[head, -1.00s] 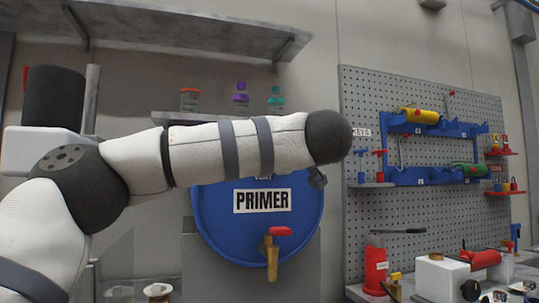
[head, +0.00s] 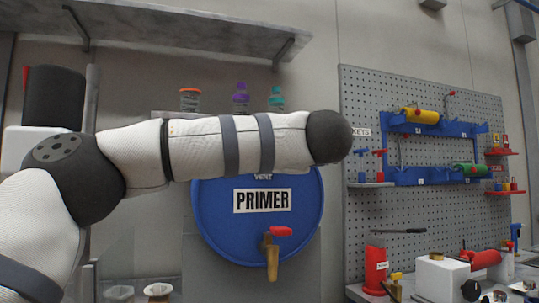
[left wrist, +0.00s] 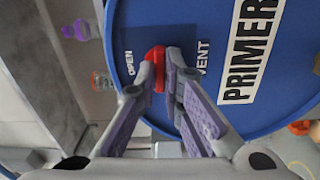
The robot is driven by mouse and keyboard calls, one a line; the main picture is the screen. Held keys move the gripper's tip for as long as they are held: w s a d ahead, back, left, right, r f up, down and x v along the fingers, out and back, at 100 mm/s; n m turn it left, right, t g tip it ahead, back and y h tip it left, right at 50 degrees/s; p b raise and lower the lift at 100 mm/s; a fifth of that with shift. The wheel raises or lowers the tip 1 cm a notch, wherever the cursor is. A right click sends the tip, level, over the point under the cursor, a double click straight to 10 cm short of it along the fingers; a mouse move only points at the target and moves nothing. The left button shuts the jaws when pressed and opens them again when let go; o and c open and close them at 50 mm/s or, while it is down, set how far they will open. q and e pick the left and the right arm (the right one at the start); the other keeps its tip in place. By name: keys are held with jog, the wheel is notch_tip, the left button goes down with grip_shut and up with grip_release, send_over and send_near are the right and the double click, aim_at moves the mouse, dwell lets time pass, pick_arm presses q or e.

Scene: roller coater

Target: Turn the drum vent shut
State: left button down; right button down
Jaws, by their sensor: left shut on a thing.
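The blue drum (head: 222,222) stands in the middle of the head view, with a PRIMER label on its front and the word VENT above it. In the left wrist view, the red vent knob (left wrist: 155,55) sits on the drum face (left wrist: 150,15) between the printed words OPEN and VENT. My left gripper (left wrist: 160,76) is shut on this knob, a fingertip on each side. In the head view my left forearm hides the gripper, the knob and the drum's top. My right gripper is not in view.
A tap with a red handle (head: 279,232) sticks out low on the drum. Small bottles (head: 241,92) stand on a shelf behind my forearm. A pegboard (head: 362,100) with rollers hangs at the right, above a bench holding a red jack (head: 375,265).

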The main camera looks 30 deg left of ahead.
pick_arm(q)
jog(key=shift+n, duration=0.4)
jog(key=c, duration=1.7)
grip_release()
jog(key=v, duration=1.2)
jog(key=shift+f, duration=0.1)
